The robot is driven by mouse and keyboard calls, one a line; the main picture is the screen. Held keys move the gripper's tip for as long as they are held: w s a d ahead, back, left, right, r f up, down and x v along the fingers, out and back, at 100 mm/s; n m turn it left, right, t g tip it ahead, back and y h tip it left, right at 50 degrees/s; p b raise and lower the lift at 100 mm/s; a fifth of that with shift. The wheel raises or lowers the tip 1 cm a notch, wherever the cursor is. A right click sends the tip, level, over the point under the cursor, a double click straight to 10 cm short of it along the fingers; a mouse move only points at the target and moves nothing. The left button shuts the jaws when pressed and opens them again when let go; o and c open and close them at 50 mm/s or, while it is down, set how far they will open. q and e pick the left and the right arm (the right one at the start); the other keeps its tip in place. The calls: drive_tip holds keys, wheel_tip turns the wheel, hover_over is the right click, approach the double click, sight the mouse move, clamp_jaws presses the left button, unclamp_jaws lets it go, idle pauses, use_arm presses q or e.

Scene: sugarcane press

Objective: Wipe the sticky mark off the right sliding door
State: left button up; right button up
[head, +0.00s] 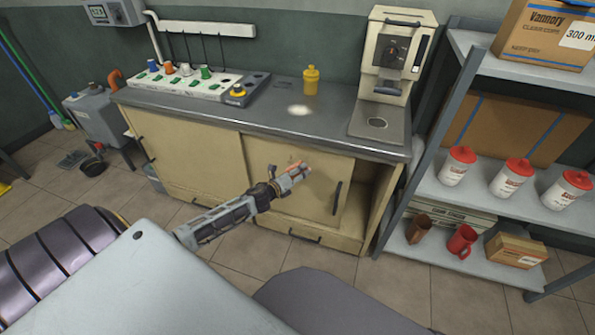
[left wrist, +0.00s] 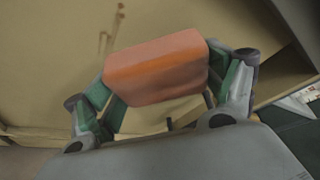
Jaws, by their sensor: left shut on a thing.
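My left gripper (head: 287,177) is in front of the beige right sliding door (head: 318,205) of the cabinet. A brown streaky sticky mark (left wrist: 105,42) is on the door just beyond the sponge's upper edge in the left wrist view. Whether the sponge touches the door I cannot tell. The sponge may hide part of the mark. My right gripper is not in view.
The door has a dark upright handle (head: 337,197), and an open gap (head: 357,215) lies to its right. The counter (head: 290,119) above holds a yellow bottle (head: 310,80) and a press machine (head: 396,55). A shelf rack (head: 430,140) stands at the right.

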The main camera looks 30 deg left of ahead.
use_arm(q)
drive_tip(key=shift+s+d, duration=0.2)
drive_tip(key=shift+s, duration=0.65)
drive_tip(key=shift+s, duration=0.1)
drive_tip(key=shift+s+d+p, duration=0.2)
drive_tip(key=shift+s+p, duration=0.05)
drive_tip(key=shift+s, duration=0.45)
drive_tip(key=shift+s+d+p, duration=0.15)
drive_tip(key=shift+s+p, duration=0.1)
drive_tip(key=shift+s, duration=0.4)
